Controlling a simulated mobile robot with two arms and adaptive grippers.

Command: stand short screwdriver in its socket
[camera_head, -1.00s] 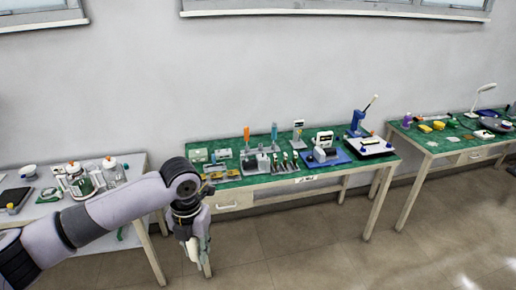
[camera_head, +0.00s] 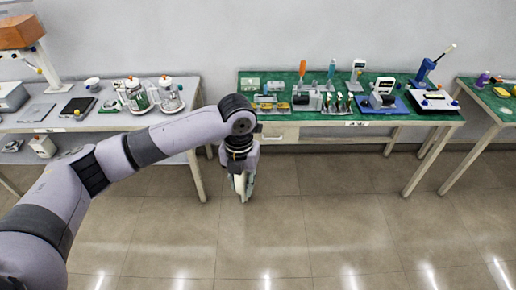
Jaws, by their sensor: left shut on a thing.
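My left gripper (camera_head: 242,190) points down over the floor in front of the green-topped bench (camera_head: 392,118), below its front edge. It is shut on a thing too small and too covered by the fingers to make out. On the bench an orange-handled tool (camera_head: 302,69) and a blue-handled tool (camera_head: 331,69) stand upright towards the back. Several small dark-and-light tools stand in a row in a grey rack (camera_head: 337,110) near the front. I cannot tell which piece is the short screwdriver or its socket. My right gripper is not in view.
A grey table (camera_head: 40,116) on the left holds glass canisters (camera_head: 134,96), a bowl (camera_head: 92,84) and a dark pad (camera_head: 78,106). A blue press (camera_head: 427,72) and a white plate (camera_head: 433,101) are at the bench's right. The floor in front is clear.

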